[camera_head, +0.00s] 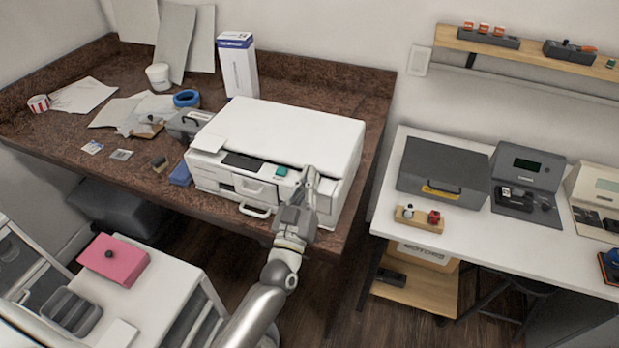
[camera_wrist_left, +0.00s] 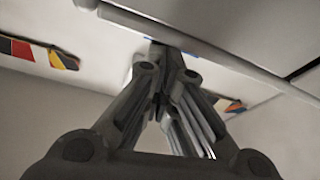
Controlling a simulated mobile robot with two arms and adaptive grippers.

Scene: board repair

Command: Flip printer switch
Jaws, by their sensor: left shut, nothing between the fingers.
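The white printer (camera_head: 290,128) stands on the brown desk at its right end, with its front toward me. A small green switch or button (camera_head: 281,171) shows on the front panel. My left gripper (camera_head: 310,173) is shut and empty at the right part of the printer's front, just right of the green part. I cannot tell whether its tips touch the printer. In the left wrist view the closed fingers (camera_wrist_left: 160,52) meet near a pale edge with a dark strip. The switch cannot be made out there. My right gripper is not in view.
A tall white-and-blue box (camera_head: 238,68) stands behind the printer. A grey case (camera_head: 189,124) and blue tape roll (camera_head: 187,98) lie left of it. A pink box (camera_head: 113,261) sits on a white cart. A white table (camera_head: 463,226) with a dark grey box (camera_head: 442,169) stands right.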

